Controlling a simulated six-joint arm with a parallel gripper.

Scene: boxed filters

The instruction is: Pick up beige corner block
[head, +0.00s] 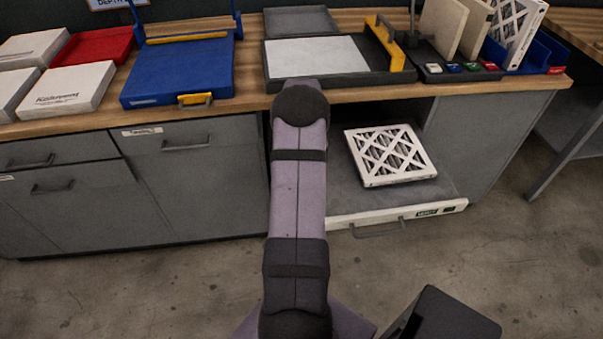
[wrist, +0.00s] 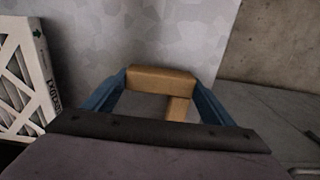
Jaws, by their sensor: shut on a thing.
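The beige corner block (wrist: 163,78) is in the wrist view, between the two blue fingers of my gripper (wrist: 160,98). It shows a wide bar across the fingertips and a shorter leg toward the camera on the right. The fingers press on both ends of the bar, so my gripper is shut on it. Whether the block touches the surface below cannot be told. In the head view my arm hides both gripper and block.
A white-framed filter (head: 390,155) lies on the pulled-out grey tray (head: 449,186); its edge is at the left of the wrist view (wrist: 40,65). Above is the wooden worktop (head: 235,103) with a blue bin (head: 182,72) and dark tray (head: 340,83).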

